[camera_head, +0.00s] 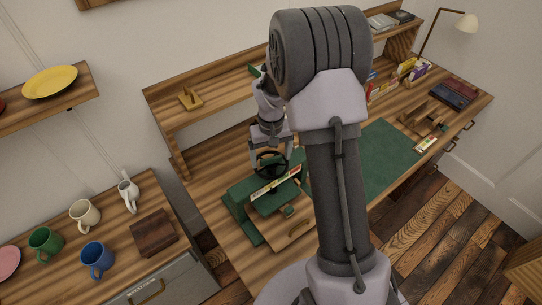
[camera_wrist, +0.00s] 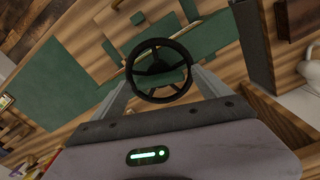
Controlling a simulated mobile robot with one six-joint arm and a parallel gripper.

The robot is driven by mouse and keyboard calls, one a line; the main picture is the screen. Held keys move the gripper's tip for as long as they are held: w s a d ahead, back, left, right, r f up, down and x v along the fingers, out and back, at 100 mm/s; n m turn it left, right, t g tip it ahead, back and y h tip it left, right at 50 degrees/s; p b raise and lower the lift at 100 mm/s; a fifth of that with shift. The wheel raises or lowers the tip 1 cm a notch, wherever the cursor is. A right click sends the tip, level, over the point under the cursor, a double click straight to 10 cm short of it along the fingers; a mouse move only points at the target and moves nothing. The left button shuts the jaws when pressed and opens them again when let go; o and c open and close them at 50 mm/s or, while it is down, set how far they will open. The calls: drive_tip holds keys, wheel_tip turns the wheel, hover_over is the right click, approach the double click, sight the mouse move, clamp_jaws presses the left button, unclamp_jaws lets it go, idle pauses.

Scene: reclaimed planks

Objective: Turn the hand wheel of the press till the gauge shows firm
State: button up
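The press (camera_head: 240,207) is a green block on the desk, left of my arm. Its black hand wheel (camera_head: 270,171) lies on top, under my gripper (camera_head: 271,154). In the wrist view the spoked wheel (camera_wrist: 158,70) fills the space between the two grey fingers of my gripper (camera_wrist: 160,78). The fingers are apart, one on each side of the rim, with their tips close to it. I cannot tell whether they press on it. A pale strip with coloured parts, likely the gauge (camera_head: 275,185), is on the front of the press; its reading is too small to make out.
A green mat (camera_head: 385,158) covers the desk right of my arm. A wooden organiser (camera_head: 423,117), books and boxes stand at the far right. Mugs (camera_head: 97,258) and a brown box (camera_head: 153,233) stand on the left cabinet. A raised shelf (camera_head: 215,98) runs behind the press.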

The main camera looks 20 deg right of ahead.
drive_tip(key=c, duration=1.3)
drive_tip(key=m+b, duration=0.2)
drive_tip(key=m, duration=0.2)
drive_tip(key=shift+f+m, duration=0.1)
drive_tip(key=shift+m, duration=0.3)
drive_tip(key=m+b, duration=0.2)
drive_tip(key=m, duration=0.2)
drive_tip(key=shift+m, duration=0.4)
drive_tip(key=shift+m, duration=0.3)
drive_tip(key=o, duration=1.3)
drive_tip(key=shift+o, duration=0.2)
